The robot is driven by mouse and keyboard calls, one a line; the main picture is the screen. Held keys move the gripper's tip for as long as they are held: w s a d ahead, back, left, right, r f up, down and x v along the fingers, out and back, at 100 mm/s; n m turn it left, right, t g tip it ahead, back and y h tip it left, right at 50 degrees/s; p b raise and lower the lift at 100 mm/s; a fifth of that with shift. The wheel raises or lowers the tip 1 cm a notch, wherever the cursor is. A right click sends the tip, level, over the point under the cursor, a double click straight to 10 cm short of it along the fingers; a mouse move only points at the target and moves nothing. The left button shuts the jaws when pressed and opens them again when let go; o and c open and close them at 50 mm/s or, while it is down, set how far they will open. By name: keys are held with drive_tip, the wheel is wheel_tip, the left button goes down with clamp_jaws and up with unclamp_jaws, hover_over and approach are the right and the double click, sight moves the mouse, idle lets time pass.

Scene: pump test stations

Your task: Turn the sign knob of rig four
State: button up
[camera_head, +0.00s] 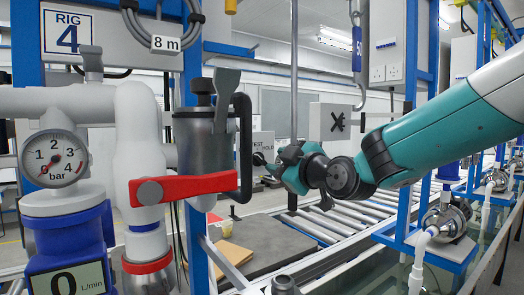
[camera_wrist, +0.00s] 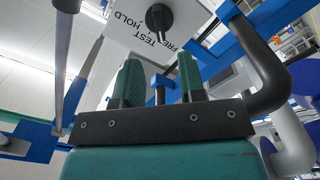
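The rig four sign knob is a black round knob (camera_wrist: 158,18) on a pale sign plate (camera_wrist: 125,22) lettered TEST, HOLD and FREE, at the top of the wrist view. The knob lies beyond the fingertips, and a gap shows. In the head view my gripper (camera_head: 277,167) is just right of the knob.
A RIG 4 label (camera_head: 67,33) is at upper left. A grey canister (camera_head: 203,140) with a black curved handle (camera_head: 243,150) and a red lever (camera_head: 185,187) stand left of my gripper. A black pipe (camera_wrist: 262,62) is right of the fingers. Rollers (camera_head: 335,222) lie below.

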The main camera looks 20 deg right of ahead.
sight(261, 158)
drive_tip(key=p+x, duration=0.2)
drive_tip(key=x, duration=0.5)
drive_tip(key=shift+w+a, duration=0.1)
drive_tip(key=shift+w, duration=0.1)
drive_tip(key=shift+f, duration=0.1)
clamp_jaws()
